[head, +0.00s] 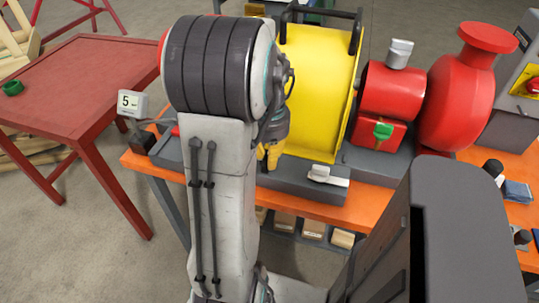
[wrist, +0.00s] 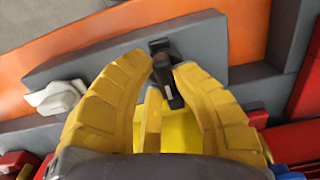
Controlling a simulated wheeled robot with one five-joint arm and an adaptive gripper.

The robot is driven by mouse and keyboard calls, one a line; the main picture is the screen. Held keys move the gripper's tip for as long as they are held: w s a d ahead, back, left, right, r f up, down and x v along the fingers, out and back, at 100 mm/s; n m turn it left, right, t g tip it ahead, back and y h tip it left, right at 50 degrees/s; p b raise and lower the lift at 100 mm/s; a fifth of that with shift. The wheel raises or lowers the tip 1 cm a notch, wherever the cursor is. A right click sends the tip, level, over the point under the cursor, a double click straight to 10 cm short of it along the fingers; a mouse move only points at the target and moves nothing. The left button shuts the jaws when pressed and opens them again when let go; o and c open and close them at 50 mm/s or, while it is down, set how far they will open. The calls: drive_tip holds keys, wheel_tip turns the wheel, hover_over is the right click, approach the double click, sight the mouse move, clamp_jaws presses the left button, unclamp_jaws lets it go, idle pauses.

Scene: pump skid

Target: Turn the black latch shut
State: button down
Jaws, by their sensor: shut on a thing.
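The black latch (wrist: 166,72) is between the two yellow fingertips of my gripper (wrist: 164,67) in the wrist view. It is mounted on a grey base beam (wrist: 215,48). My gripper is closed on the latch, with a fingertip on each side of it. In the head view my gripper (head: 268,156) points down at the front of the grey beam (head: 300,184), below the yellow guard. The latch is hidden or too small to make out there behind my gripper and arm.
A white handle (head: 325,176) sits on the same beam; it also shows in the wrist view (wrist: 54,97). The yellow guard (head: 318,95) rises close behind my gripper. A red pump (head: 458,100) and green knob (head: 383,131) stand to the right. A red table (head: 85,85) is at left.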

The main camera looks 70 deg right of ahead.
drive_tip(key=shift+f, duration=0.1)
drive_tip(key=c, duration=1)
unclamp_jaws()
wheel_tip(320, 180, up, 12)
drive_tip(key=shift+r, duration=0.1)
idle(0.4)
